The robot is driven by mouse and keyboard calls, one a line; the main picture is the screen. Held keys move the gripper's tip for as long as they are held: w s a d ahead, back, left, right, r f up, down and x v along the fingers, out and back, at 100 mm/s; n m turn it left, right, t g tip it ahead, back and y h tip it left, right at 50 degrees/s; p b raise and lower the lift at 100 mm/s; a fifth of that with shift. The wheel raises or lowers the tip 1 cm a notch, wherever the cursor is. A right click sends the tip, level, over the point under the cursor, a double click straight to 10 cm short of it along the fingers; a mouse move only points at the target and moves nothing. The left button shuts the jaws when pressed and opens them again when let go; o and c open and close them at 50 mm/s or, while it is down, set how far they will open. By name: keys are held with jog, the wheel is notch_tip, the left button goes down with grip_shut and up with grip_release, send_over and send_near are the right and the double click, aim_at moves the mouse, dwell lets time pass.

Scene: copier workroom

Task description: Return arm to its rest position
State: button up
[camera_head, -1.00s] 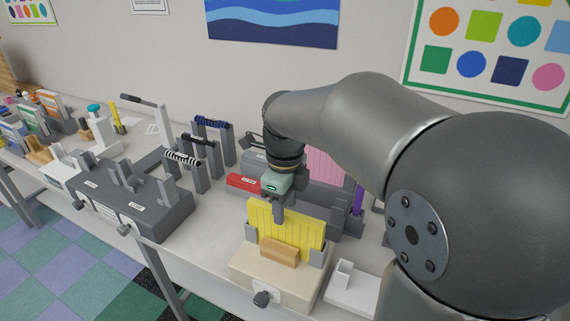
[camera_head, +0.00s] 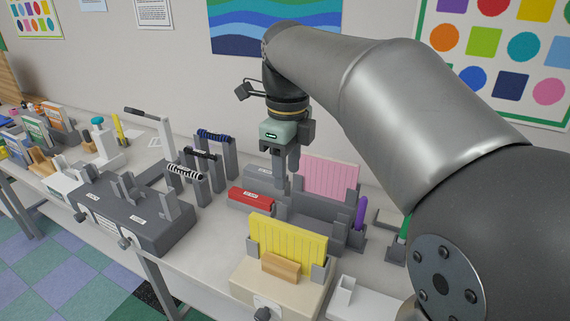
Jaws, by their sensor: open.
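My gripper (camera_head: 282,165) hangs from my arm, pointing down, above the workbench near its back middle. Its jaws are open, and I see nothing between them. It is raised behind and above the yellow ribbed panel (camera_head: 287,243), apart from it. The yellow panel stands upright in a beige base (camera_head: 275,285) with a wooden block (camera_head: 281,266) at its front. Part of the grey holder behind the gripper is hidden by the fingers.
A pink panel (camera_head: 331,173) and a red block (camera_head: 251,198) are close by the gripper. A purple marker (camera_head: 360,212) stands at right. Posts with coiled bands (camera_head: 184,172) and a dark grey fixture (camera_head: 135,215) stand left. Free air lies above the bench.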

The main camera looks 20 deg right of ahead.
jog(key=s+f+n, duration=0.8)
jog(key=f+n, duration=0.2)
jog(key=n, duration=0.3)
jog(key=s+f+n, duration=0.8)
jog(key=f+n, duration=0.3)
jog(key=n, duration=0.2)
jog(key=shift+s+a+n, duration=0.15)
jog(key=shift+s+n, duration=0.1)
jog(key=shift+n, duration=0.05)
